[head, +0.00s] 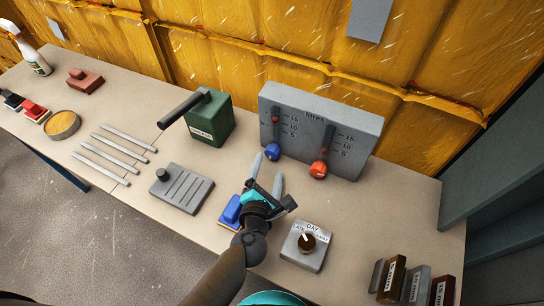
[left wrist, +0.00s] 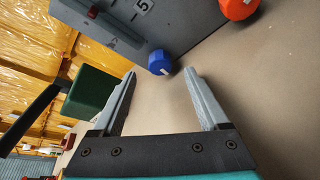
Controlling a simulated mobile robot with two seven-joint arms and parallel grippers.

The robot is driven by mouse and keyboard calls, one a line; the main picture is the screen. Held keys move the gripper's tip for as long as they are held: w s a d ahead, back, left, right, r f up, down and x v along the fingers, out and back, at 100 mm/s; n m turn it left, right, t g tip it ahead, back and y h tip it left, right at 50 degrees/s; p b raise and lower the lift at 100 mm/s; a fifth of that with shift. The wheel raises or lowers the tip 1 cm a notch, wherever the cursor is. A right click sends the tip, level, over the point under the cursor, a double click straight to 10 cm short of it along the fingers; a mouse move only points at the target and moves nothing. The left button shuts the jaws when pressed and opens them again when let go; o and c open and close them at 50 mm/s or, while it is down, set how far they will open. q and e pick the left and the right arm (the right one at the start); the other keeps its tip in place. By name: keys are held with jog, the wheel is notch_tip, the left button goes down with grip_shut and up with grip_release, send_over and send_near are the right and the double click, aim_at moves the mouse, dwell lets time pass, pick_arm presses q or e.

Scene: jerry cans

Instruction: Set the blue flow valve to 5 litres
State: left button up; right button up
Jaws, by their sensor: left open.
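The grey gauge panel marked "litres" (head: 345,118) stands at the back of the table. Its blue flow valve (head: 273,152) is a knob low under the left scale, and it also shows in the left wrist view (left wrist: 159,63). A small red marker (head: 275,120) on the left scale sits near the 15 label. My left gripper (head: 268,169) is open and points at the blue valve. In the left wrist view, the valve is just beyond the gap between my fingertips (left wrist: 160,75), which look empty. My right gripper is in no view.
An orange-red knob (head: 318,169) is right of the blue valve. A green box (head: 208,122) with a dark handle stands left of the panel. A blue block (head: 231,211) and a dial box (head: 305,246) lie near my left gripper. A grey slotted block (head: 181,189) is further left.

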aim_at(273, 155)
pick_arm(q)
jog(key=shift+b+x, duration=0.55)
jog(key=shift+x, duration=2.15)
grip_shut()
